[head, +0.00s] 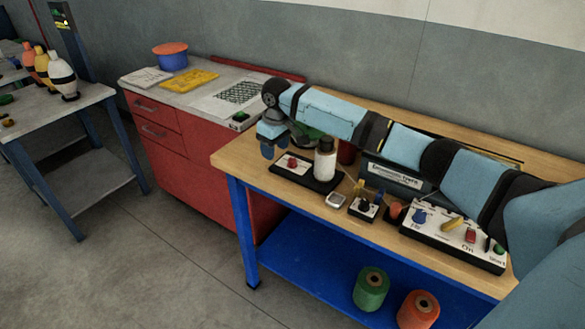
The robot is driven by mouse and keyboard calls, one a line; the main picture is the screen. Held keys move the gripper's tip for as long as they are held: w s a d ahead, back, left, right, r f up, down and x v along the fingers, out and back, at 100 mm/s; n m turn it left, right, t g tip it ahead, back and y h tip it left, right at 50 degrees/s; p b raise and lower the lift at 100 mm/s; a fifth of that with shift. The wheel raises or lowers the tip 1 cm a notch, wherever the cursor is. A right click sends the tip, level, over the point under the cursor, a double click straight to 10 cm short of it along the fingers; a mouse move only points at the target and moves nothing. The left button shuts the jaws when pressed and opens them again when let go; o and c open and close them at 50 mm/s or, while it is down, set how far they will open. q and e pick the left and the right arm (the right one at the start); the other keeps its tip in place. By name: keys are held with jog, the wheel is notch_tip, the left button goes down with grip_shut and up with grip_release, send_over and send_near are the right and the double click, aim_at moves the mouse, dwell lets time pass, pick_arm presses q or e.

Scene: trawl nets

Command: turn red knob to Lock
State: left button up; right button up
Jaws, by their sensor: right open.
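A red knob (292,161) sits on a small white plate on a black base at the left part of the wooden bench. Another red knob (470,236) is on the white control panel (436,222) at the right, near the word "On". I cannot read "Lock" anywhere, nor tell either knob's exact setting. My right gripper (273,151) hangs at the bench's left end, fingers pointing down, open and with nothing seen between them. It is left of and a little above the first red knob in the picture, apart from it. My left gripper is not in view.
A white bottle (325,160) stands right beside the left red knob. A small grey box (336,200) and a black switch block (364,207) lie near the front edge. My right arm crosses above the bench. Green (371,289) and orange (418,309) spools are on the blue lower shelf.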

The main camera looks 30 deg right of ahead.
notch_tip(320, 180, up, 7)
jog(key=m+g+b, duration=0.1)
send_over(292, 159)
jog(key=shift+h, duration=0.3)
notch_tip(292, 159, down, 14)
jog(key=shift+r+b, duration=0.1)
jog(key=shift+b, duration=0.75)
jog(key=c, duration=0.9)
